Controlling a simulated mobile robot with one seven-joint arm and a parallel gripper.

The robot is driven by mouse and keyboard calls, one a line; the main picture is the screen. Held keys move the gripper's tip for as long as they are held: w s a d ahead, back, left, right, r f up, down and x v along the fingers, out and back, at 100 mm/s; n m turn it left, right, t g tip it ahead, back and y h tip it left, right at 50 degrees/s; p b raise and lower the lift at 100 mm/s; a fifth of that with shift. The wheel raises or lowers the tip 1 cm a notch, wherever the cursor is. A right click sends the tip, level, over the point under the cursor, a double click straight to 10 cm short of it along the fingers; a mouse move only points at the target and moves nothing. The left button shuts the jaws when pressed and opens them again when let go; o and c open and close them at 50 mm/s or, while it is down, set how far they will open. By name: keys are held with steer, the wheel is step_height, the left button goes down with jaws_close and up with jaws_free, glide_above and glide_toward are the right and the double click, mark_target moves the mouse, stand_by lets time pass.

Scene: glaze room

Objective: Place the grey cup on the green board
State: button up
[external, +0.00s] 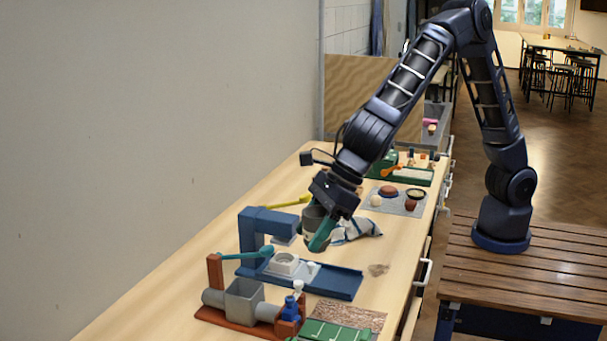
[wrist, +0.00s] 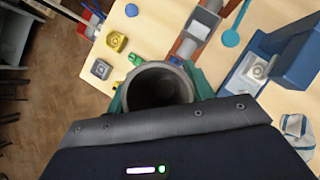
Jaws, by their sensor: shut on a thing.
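My gripper (external: 320,232) has teal fingers shut on the grey cup (external: 312,214), holding it above the worktop near the blue press. In the wrist view the cup (wrist: 138,85) sits between the fingers of my gripper (wrist: 158,92), its round dark opening towards the camera. A green board (external: 335,332) with white lines lies at the near edge of the external view, partly cut off by the frame. It is well apart from the cup. I cannot make out the board in the wrist view.
A blue press (external: 315,278) with a white round piece stands below the gripper. A grey trough (external: 243,300) on a reddish base stands nearer. A striped cloth (external: 357,229) lies behind the press. A brown speckled mat (external: 347,315) borders the green board. Several small items lie farther back.

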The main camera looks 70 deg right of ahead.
steer(key=shift+s+a, duration=0.3)
steer(key=shift+s, duration=0.35)
steer(key=shift+s+a+f, duration=0.1)
steer(key=shift+s+f, duration=0.05)
steer(key=shift+s, duration=0.1)
glide_toward(304, 336)
steer(key=x, duration=0.4)
steer(key=shift+w, duration=0.1)
steer(key=shift+f, duration=0.2)
steer(key=o, duration=0.8)
steer(key=shift+c, duration=0.2)
steer(key=shift+r, duration=0.15)
steer(key=v, duration=1.2)
steer(key=shift+w, duration=0.1)
